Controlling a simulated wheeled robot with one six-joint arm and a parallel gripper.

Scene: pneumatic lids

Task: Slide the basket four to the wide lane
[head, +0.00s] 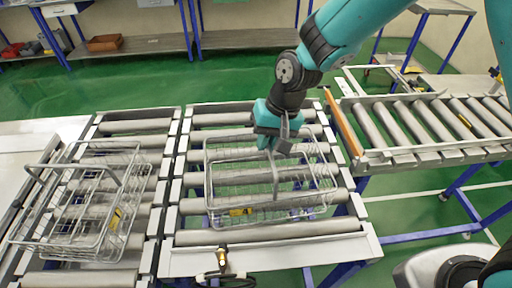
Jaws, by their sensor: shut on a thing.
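A wire basket (235,211) with a yellow tag sits on the wide roller lane in the middle of the view. My gripper (277,150) is over this basket and shut on its raised handle. The basket's number cannot be read. A second wire basket (85,247), also with a yellow tag, sits on the roller lane at the left, its handle raised. The wide lane (270,232) has grey rollers between pale side rails.
Another roller conveyor (425,120) runs off to the right, with an orange bar (343,125) at its near end. Benches stand along the back wall.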

